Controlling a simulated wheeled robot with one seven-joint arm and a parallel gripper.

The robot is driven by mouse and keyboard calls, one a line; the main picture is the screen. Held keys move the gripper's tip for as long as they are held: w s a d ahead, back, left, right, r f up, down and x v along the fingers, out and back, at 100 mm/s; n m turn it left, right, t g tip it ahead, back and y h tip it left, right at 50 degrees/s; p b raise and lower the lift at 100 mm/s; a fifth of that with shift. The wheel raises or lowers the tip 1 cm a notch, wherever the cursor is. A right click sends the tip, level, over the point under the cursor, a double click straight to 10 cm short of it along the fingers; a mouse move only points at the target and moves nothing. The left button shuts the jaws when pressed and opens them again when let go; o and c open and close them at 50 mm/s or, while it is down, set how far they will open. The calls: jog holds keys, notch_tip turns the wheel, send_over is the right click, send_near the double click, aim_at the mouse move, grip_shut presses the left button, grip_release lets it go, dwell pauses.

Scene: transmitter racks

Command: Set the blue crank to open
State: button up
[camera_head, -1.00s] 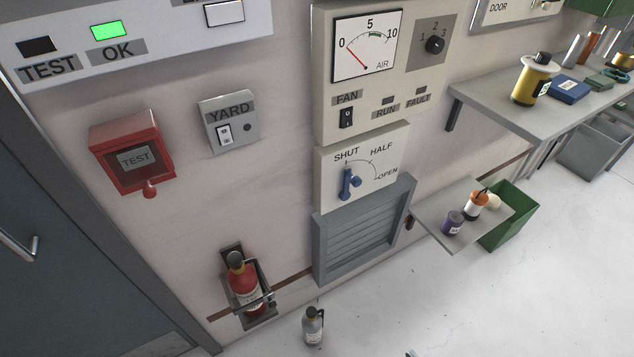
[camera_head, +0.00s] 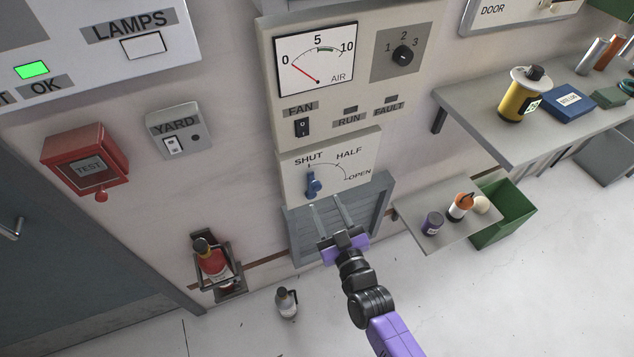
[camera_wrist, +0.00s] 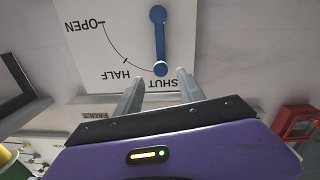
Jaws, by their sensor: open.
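The blue crank (camera_head: 313,185) sits on a pale panel (camera_head: 359,152) marked SHUT, HALF and OPEN. Its arm points up at SHUT in the head view. In the wrist view, where the lettering is upside down, the crank (camera_wrist: 158,38) runs down to its knob end at SHUT. My gripper (camera_head: 324,202) is just below the crank in the head view, in front of the grey louvre. In the wrist view my gripper (camera_wrist: 160,75) is open and empty, its fingertips to either side of the knob end. I cannot tell whether they touch the crank.
A grey louvre (camera_head: 370,205) is below the panel. A meter panel with a fan switch (camera_head: 302,127) is above it. A small shelf (camera_head: 425,208) with containers and a green bin (camera_head: 508,209) are on the right.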

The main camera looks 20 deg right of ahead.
aim_at(318, 189)
jog(key=w, duration=0.7)
jog(key=shift+w+d+p, duration=0.1)
jog(key=shift+w+p, duration=0.25)
jog(key=shift+p, duration=0.05)
grip_shut()
dwell(1.1)
